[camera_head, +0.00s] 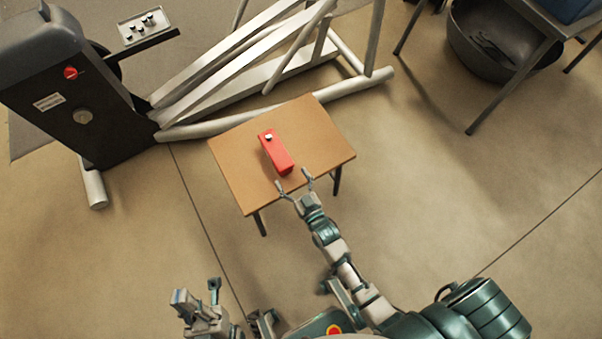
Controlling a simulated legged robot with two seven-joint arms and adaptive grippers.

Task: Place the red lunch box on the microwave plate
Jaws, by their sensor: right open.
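A red box (276,152) with a small white and dark part near its far end lies on a small wooden table (320,140). My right gripper (294,181) is open at the near edge of the table. Its fingers are spread just short of the box's near end, with nothing visible between them. My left gripper (196,292) is at the lower left, away from the table, with its fingers apart and empty. I see no microwave or plate in this view.
A large elliptical machine (75,95) fills the upper left, its pale frame (240,75) running close behind the table. A small tray with dark knobs (145,25) sits by it. A dark round tub (490,45) and another table (520,65) stand upper right. The floor right of the small table is clear.

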